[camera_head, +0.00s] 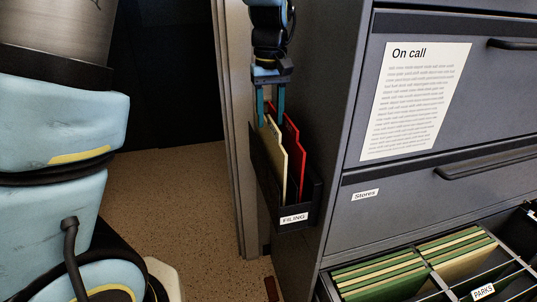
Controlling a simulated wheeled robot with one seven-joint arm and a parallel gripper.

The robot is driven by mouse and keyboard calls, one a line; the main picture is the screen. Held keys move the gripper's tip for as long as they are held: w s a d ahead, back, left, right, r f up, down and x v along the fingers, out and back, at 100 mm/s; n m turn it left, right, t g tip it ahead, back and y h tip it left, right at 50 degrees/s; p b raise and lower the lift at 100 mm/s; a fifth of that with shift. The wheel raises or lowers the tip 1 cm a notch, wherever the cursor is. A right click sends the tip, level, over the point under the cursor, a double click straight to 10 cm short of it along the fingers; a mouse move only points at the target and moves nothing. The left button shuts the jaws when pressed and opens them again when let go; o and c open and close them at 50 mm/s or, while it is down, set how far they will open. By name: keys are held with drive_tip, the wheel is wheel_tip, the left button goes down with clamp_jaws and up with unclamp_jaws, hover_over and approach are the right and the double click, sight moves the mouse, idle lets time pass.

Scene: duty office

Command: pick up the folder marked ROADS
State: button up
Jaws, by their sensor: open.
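No marking that reads ROADS is legible in the head view. A black wall holder (298,219) labelled FILING hangs on the side of the grey cabinet. In it stand a cream folder (277,152) and a red folder (297,150), upright and leaning slightly; no writing on them is legible. My gripper (271,112) points down with its fingers open at the top edge of the cream folder. One finger shows on each side of that edge, but I cannot tell whether either touches. The red folder is just right of the fingers.
The grey cabinet (337,100) stands right of the holder, with an On call sheet (415,100) on its front. An open drawer at the lower right holds green and tan folders (380,277) and a PARKS label (483,292). Speckled floor (180,200) is free at left of the holder.

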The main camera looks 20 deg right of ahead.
sight(269, 137)
drive_tip(key=shift+f, duration=1.2)
clamp_jaws()
idle(0.5)
